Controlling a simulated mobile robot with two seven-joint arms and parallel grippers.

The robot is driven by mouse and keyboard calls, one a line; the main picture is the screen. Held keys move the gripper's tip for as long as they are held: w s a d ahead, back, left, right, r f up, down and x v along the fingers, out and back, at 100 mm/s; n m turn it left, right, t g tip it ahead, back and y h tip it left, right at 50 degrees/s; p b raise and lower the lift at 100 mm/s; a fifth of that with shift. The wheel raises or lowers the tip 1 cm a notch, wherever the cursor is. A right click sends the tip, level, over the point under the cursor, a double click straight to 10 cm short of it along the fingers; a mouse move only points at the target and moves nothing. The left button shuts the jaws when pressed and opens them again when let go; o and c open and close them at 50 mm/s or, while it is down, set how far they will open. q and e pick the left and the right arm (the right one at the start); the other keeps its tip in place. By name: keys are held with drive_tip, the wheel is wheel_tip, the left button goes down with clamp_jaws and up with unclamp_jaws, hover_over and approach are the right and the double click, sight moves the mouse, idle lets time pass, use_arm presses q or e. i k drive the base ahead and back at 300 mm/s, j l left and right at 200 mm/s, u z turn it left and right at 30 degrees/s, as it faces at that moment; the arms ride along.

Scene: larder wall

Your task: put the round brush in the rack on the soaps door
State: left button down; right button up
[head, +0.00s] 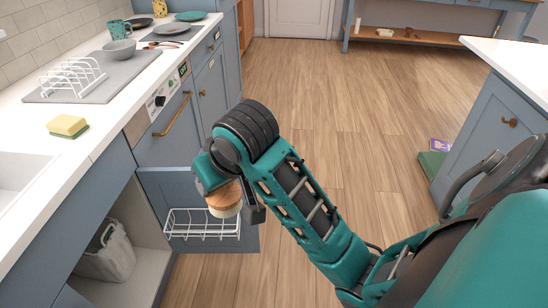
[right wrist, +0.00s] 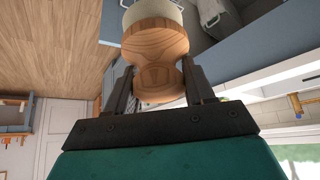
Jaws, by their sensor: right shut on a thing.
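My right gripper (head: 232,198) is shut on the round brush (head: 223,198), which has a wooden body and pale bristles. The bristles point down in the head view. In the right wrist view the brush (right wrist: 155,42) sits between the two dark fingers (right wrist: 155,78). The white wire rack (head: 203,234) is fixed to the inner face of the open blue door (head: 168,186). The brush appears just above the rack's right part; I cannot tell whether it touches it. The rack looks empty. My left gripper is not in view.
The open cupboard left of the door holds a grey bin (head: 106,254). Above is a white counter (head: 105,158) with a sponge (head: 68,125) and a dish rack (head: 72,78) on a grey mat. A blue island (head: 490,125) stands right.

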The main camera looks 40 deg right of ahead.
sight(204, 229)
drive_tip(key=l+z, duration=0.2)
drive_tip(key=z, duration=0.25)
drive_tip(key=i+l+z, duration=0.1)
drive_tip(key=z, duration=0.3)
drive_tip(key=i+l, duration=0.25)
drive_tip(key=l, duration=0.3)
drive_tip(key=i+l, duration=0.15)
drive_tip(key=l, duration=0.1)
